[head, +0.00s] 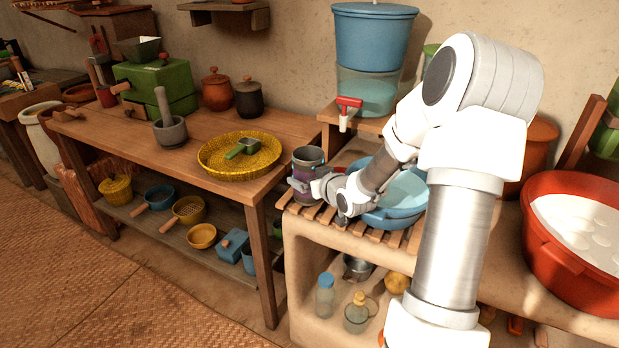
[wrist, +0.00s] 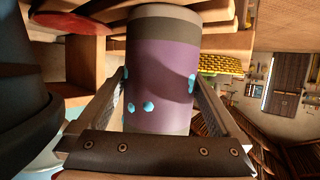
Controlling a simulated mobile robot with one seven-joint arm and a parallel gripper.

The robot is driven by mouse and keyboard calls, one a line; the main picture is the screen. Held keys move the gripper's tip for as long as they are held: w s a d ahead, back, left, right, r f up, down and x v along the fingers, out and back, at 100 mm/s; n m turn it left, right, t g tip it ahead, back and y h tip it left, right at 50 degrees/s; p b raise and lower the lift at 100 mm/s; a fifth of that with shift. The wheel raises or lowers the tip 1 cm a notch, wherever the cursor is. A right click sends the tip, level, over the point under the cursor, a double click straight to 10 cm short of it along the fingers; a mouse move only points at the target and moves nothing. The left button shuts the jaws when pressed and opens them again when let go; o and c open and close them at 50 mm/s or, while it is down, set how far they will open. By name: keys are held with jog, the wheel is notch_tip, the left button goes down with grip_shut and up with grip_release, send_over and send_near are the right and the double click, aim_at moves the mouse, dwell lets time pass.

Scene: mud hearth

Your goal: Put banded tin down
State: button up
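The banded tin (head: 308,160) is grey with a broad purple band and light blue dots. It is upright at the left end of the slatted wooden rack (head: 292,207); whether its base touches the slats is hard to tell. My gripper (head: 301,186) comes in from the right with its fingers around the tin. In the wrist view the tin (wrist: 163,75) fills the middle, with a finger against each side of it. My gripper (wrist: 160,95) is shut on it.
Blue basins (head: 405,192) sit on the rack right of the tin, close to my gripper. The blue water dispenser (head: 373,40) with a red tap (head: 348,103) stands behind. The wooden table (head: 130,143) at left holds a yellow woven tray (head: 215,166). A red tub (head: 545,235) is far right.

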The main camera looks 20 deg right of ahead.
jog(key=shift+s+r+p, duration=0.25)
jog(key=shift+r+p, duration=0.05)
jog(key=shift+r, duration=0.05)
jog(key=p+v, duration=0.3)
jog(key=v, duration=0.8)
jog(key=shift+s, duration=0.25)
jog(key=shift+r, duration=0.1)
